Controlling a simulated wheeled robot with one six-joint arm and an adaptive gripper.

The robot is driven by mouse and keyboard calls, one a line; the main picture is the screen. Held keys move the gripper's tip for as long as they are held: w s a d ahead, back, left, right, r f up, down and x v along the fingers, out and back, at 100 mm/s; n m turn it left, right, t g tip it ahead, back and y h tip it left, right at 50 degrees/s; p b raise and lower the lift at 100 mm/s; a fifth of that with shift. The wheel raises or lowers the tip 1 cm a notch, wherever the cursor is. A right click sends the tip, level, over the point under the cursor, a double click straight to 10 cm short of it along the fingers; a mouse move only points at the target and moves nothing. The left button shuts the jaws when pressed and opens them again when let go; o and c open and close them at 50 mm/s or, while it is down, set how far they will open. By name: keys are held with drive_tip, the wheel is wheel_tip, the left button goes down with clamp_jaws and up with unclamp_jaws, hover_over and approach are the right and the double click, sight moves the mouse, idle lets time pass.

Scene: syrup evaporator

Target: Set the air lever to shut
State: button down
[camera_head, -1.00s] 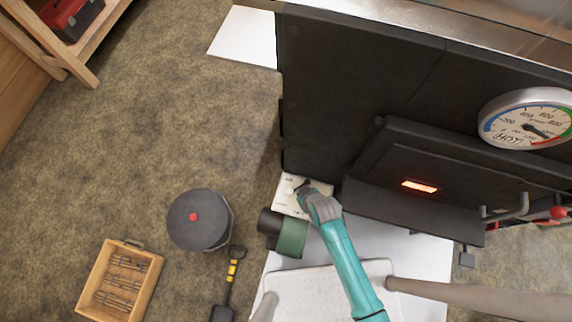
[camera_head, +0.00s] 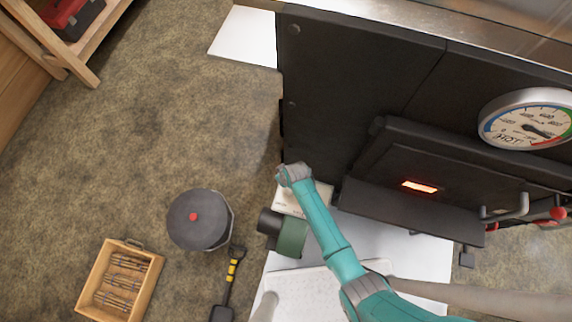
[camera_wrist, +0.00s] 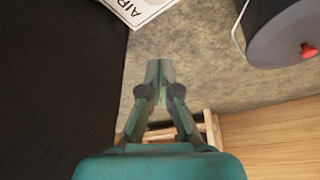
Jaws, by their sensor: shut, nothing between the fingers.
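The white air plate (camera_head: 288,203) lies beside the black firebox and is partly covered by my arm in the head view. Its corner (camera_wrist: 138,8), lettered "AIR", shows at the top of the wrist view. The air lever cannot be made out in either view now. My gripper (camera_wrist: 160,72) is shut and empty, with its fingers over the floor in the wrist view. In the head view my wrist is at the firebox's lower left corner and the fingertips cannot be made out.
The black firebox (camera_head: 350,90) has a glowing slot and a round gauge (camera_head: 527,120). A green blower (camera_head: 292,237) sits just below the plate.

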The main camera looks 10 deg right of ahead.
drive_tip(key=f, duration=0.2)
drive_tip(key=s+f, duration=0.1)
drive_tip(key=shift+s+d+f, duration=0.1)
drive_tip(key=shift+d+f, duration=0.3)
drive_tip(key=shift+s+d+f, duration=0.2)
drive_tip(key=shift+s+d, duration=0.15)
drive_tip(key=shift+s, duration=0.2)
